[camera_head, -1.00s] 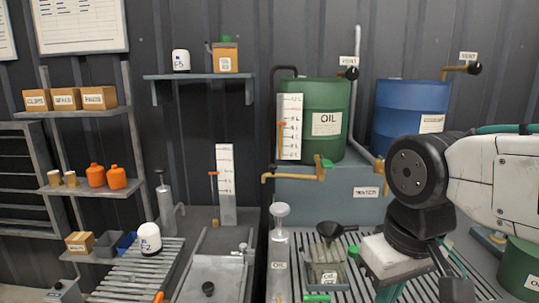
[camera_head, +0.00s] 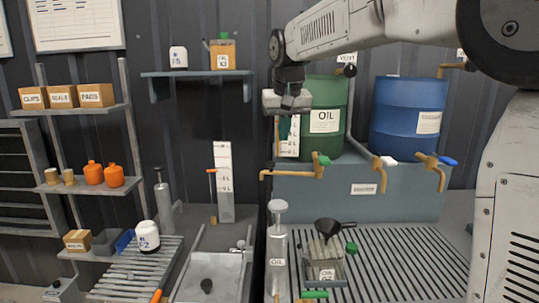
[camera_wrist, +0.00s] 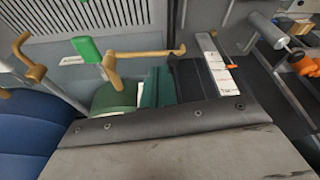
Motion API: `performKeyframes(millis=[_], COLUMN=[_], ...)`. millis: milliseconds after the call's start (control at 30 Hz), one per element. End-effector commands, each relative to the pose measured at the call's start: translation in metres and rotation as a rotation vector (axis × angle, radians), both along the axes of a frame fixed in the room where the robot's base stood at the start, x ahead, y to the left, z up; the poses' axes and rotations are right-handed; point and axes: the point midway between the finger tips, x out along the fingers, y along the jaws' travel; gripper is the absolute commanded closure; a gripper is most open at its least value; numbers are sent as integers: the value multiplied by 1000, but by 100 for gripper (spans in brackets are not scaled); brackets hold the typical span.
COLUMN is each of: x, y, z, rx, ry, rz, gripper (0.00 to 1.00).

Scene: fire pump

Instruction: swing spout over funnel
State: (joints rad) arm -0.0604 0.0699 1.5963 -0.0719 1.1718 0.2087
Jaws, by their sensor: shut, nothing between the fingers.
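The brass spout (camera_head: 288,174) sticks out to the left from the green-handled tap (camera_head: 320,160) below the green oil drum (camera_head: 325,118). The black funnel (camera_head: 333,226) sits lower, above a small clear container (camera_head: 326,268) on the slatted bench, to the right of the spout's tip. My gripper (camera_head: 284,138) points down in front of the drum's left side, shut and empty, just above the spout and apart from it. In the wrist view the spout (camera_wrist: 150,52) and its green handle (camera_wrist: 87,49) lie beyond my teal fingers (camera_wrist: 154,88).
A blue drum (camera_head: 408,118) with brass taps stands right of the green one. A tall pump bottle labelled OIL (camera_head: 277,250) stands left of the funnel. A white gauge board (camera_head: 223,180) is further left. The slatted bench (camera_head: 410,255) is clear at right.

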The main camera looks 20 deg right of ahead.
Motion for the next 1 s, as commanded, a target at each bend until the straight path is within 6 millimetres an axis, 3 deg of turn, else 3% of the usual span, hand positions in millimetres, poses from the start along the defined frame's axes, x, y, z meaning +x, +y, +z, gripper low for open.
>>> performKeyframes(millis=[33, 100, 233, 700, 1000], x=[23, 45, 69, 75, 90], y=[3, 6, 9, 10, 7], z=[-2, -2, -3, -6, -49], rx=[0, 1, 2, 3, 2], ry=[-8, -21, -37, -41, -38], rz=[-5, -13, -21, -24, -25], gripper=[100, 100, 100, 100, 100])
